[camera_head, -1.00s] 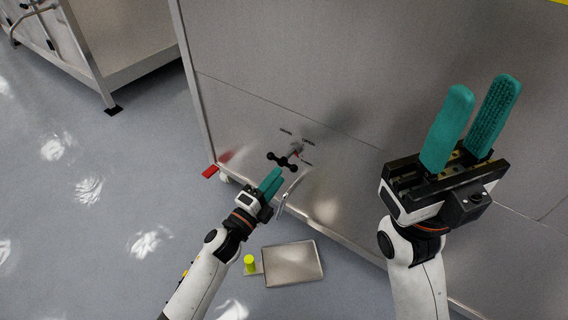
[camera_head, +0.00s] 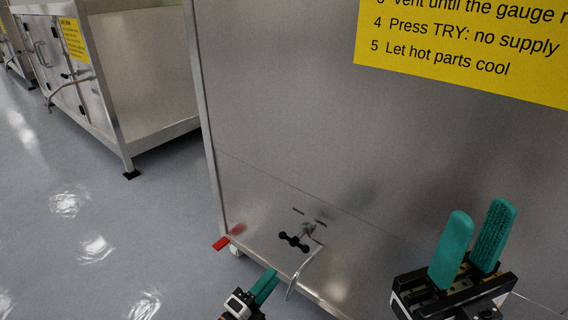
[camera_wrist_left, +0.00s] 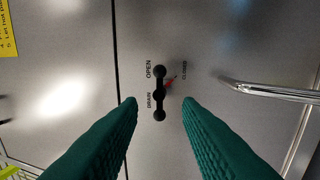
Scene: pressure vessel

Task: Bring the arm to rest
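My left gripper (camera_head: 265,285) is at the bottom of the head view, low in front of the metal cabinet. In the left wrist view its two teal fingers (camera_wrist_left: 160,102) are apart with nothing between them. The fingers are apart from the handle. My right gripper (camera_head: 474,240) is at the lower right of the head view, fingers up, spread and empty.
The large metal cabinet (camera_head: 290,110) fills the middle and right, with a yellow instruction sign (camera_head: 470,45) on it. A bent metal pipe (camera_head: 303,272) juts out near the valve. A red piece (camera_head: 221,243) sits at the cabinet's lower corner. Floor at left is clear.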

